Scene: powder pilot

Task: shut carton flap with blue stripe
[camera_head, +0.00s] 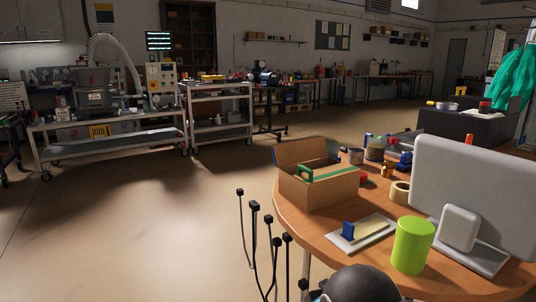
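The cardboard carton (319,195) stands open on the round wooden table, near its left edge. A raised flap (300,150) stands up at its far left side, and a small bit of dark blue shows at its left edge. I cannot make out a full blue stripe. A green band (336,168) runs along the carton's top, with a green piece at its left end. The carton's inside is mostly hidden. My gripper does not show; a dark rounded part at the bottom edge seems to be my own arm.
The wooden table (290,222) also holds a white tray (345,243) with a blue piece, a green cylinder (412,246), a tape roll (400,191), a grey monitor (470,175) and several small jars. Black cables (254,230) rise left of the table. Open floor lies left.

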